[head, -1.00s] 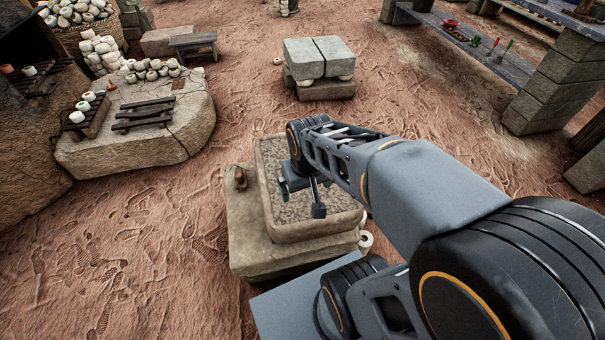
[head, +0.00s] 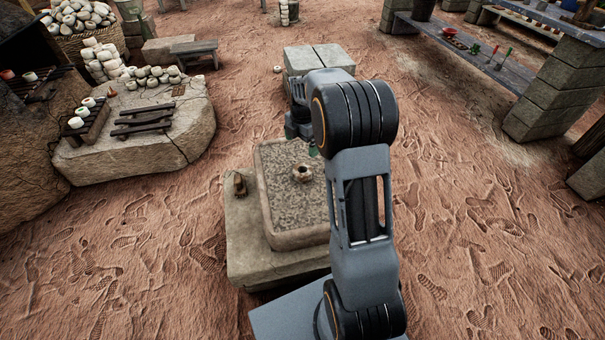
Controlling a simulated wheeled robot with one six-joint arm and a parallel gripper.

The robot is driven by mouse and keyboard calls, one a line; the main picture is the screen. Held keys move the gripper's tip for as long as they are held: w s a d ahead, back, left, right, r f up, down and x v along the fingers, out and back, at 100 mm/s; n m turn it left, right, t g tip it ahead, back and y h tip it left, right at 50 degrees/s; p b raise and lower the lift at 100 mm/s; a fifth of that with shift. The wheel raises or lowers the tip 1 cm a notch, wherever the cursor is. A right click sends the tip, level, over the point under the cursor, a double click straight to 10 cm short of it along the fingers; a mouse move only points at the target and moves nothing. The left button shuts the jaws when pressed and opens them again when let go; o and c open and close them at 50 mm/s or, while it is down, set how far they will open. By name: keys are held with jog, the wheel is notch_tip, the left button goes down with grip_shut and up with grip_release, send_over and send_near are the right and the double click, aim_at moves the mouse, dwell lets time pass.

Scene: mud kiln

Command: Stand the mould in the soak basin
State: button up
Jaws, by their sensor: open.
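The soak basin (head: 264,205) is a rectangular stone trough on a stone block, with a grey speckled surface inside. A small brown lobed piece with a dark hole in its top, which looks like the mould (head: 302,173), sits on that surface near the middle. It looks upright, and nothing touches it. My gripper (head: 306,147) is open and empty, above the far side of the basin and apart from the mould. Its fingers are small and partly hidden by my arm. My arm also hides the basin's right side.
A small brown object (head: 239,184) stands on the block (head: 240,240) left of the basin. Behind are pale stone blocks (head: 325,58). A stone slab (head: 150,150) with pots and dark racks is at left, a long bench (head: 470,60) at right. Sandy ground between is clear.

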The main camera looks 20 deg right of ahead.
aim_at(301, 170)
jog(key=shift+n, duration=0.4)
notch_tip(301, 170, down, 9)
jog(key=b, duration=0.3)
jog(key=shift+r, duration=0.15)
jog(key=shift+a+f+b, duration=0.15)
jog(key=shift+f+b, duration=1.1)
jog(key=shift+f, duration=1.4)
jog(key=shift+r, duration=0.1)
jog(key=c, duration=1.2)
jog(key=shift+o, duration=0.2)
jog(key=shift+r, duration=0.15)
